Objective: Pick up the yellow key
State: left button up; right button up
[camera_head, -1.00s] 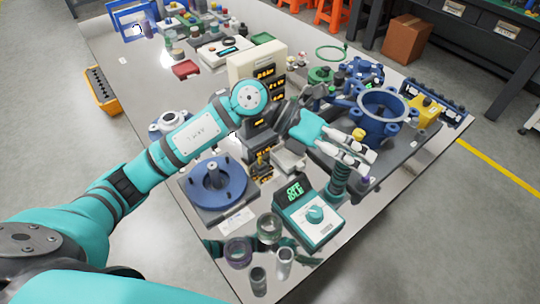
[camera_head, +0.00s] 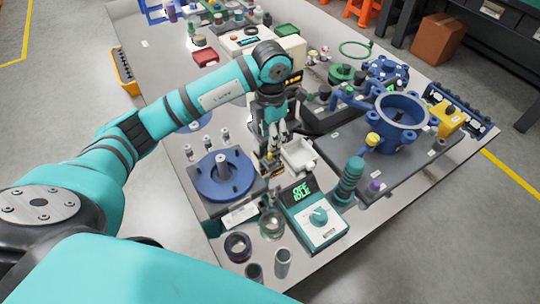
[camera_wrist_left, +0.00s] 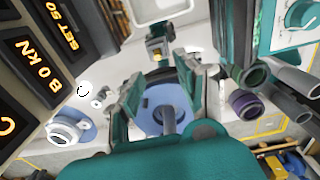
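A small yellow piece, which looks like the yellow key (camera_head: 269,157), is at a dark stand by the blue round flanged fixture (camera_head: 224,174). My left gripper (camera_head: 274,143) points down just above it in the head view and partly hides it. In the left wrist view, the left gripper (camera_wrist_left: 160,85) has its two fingers spread apart. The yellow piece (camera_wrist_left: 157,43) shows beyond the fingertips, roughly between them, and I see no contact. The exact shape of the key is too small to tell. My right gripper is not in view.
A teal meter reading "OFF IDLE" (camera_head: 318,217) stands to the right, with a white tray (camera_head: 300,155) behind it. Ring seals and cylinders (camera_head: 238,246) lie at the front. A blue housing (camera_head: 398,122) stands farther right. The display unit (camera_head: 292,100) is close behind the gripper.

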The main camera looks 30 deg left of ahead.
aim_at(270, 154)
pick_arm(q)
jog(key=f+p, duration=0.1)
jog(key=f, duration=0.7)
jog(key=shift+a+f, duration=0.15)
jog(key=shift+a, duration=0.05)
jog(key=shift+w, duration=0.1)
grip_shut()
